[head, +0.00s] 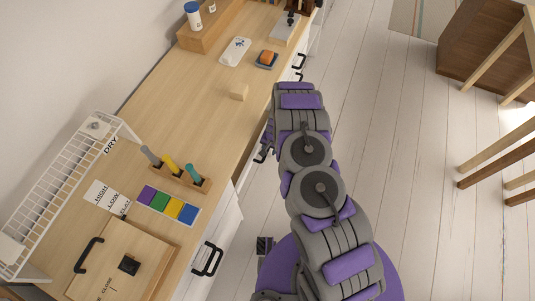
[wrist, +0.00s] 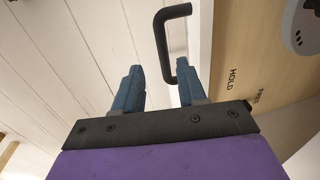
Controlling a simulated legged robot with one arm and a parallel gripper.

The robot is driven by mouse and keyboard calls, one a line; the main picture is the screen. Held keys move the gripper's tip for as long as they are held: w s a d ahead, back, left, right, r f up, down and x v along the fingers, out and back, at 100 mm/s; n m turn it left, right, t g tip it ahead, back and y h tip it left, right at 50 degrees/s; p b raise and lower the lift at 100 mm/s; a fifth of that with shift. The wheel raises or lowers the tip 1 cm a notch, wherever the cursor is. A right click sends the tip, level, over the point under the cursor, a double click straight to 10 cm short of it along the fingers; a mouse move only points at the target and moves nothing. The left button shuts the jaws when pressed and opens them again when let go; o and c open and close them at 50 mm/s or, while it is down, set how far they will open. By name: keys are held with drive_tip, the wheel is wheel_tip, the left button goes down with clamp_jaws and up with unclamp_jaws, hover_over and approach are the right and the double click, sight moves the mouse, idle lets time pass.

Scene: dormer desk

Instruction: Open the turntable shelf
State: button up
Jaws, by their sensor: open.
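In the wrist view my gripper (wrist: 157,88) is open, its two blue-grey fingers apart. I cannot tell for sure which part is the turntable shelf. In the head view my arm hides most of the gripper by the desk front.
The floor (head: 390,150) to the right is clear up to wooden furniture (head: 480,45).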

drive_tip(key=f, duration=0.1)
drive_tip(key=a+f, duration=0.1)
drive_tip(key=f, duration=0.1)
drive_tip(key=a+f+b, duration=0.1)
drive_tip(key=shift+w+f, duration=0.1)
drive_tip(key=shift+f, duration=0.05)
drive_tip(key=shift+d, duration=0.45)
drive_tip(key=shift+c, duration=0.7)
drive_tip(key=shift+a, duration=0.25)
clamp_jaws()
